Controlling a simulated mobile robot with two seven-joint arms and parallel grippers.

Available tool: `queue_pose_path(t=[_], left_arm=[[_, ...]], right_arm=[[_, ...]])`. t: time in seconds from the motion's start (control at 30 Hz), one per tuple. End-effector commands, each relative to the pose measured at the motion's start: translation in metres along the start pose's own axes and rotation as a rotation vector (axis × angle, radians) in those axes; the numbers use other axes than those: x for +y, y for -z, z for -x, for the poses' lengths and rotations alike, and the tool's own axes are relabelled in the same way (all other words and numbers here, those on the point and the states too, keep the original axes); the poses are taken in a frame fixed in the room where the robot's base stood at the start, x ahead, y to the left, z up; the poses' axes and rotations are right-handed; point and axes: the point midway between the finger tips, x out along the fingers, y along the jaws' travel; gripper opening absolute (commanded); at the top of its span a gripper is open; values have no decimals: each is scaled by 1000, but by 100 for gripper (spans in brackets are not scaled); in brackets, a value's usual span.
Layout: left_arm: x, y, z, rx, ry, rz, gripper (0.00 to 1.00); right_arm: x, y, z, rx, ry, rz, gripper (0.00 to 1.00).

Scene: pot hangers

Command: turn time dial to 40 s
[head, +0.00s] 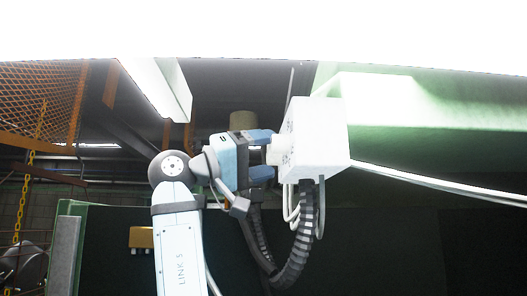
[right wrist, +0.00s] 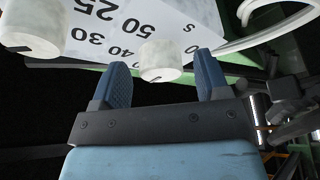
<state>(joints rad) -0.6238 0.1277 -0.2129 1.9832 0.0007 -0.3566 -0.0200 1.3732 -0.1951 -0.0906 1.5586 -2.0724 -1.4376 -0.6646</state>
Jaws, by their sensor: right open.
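A white control box (head: 318,142) hangs at the centre right of the head view, with a pale round knob (head: 275,155) on its left face. The right wrist view shows this box face (right wrist: 176,20) with printed numbers, including 30, 40, 50 and an "s". A white knob there, the time dial (right wrist: 160,60), lies between the two blue fingers of my right gripper (right wrist: 161,66). The fingers are open with gaps on both sides. In the head view my right gripper (head: 270,154) reaches the box from the left. My left gripper is not in view.
A second white knob (right wrist: 32,30) sits left of the dial in the right wrist view. A dark ribbed cable (head: 300,235) and white cables hang below the box. A white conduit (head: 440,183) runs right. Orange mesh (head: 45,100) is at far left.

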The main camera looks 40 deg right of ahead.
Motion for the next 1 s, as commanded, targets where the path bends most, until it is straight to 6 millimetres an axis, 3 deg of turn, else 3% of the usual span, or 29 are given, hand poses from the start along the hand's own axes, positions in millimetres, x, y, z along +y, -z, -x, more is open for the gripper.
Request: queue_pose_path(t=[0.23, 0.4, 0.47, 0.77, 1.0], left_arm=[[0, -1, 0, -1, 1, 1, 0], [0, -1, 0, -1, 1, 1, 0], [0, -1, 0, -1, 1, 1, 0], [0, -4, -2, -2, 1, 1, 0], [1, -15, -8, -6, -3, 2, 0]], right_arm=[[0, 0, 0, 0, 0, 0, 69], [0, 0, 0, 0, 1, 0, 30], [0, 0, 0, 0, 1, 0, 19], [-1, -1, 0, -1, -10, -24, 19], [-3, -2, 0, -2, -58, -136, 19]])
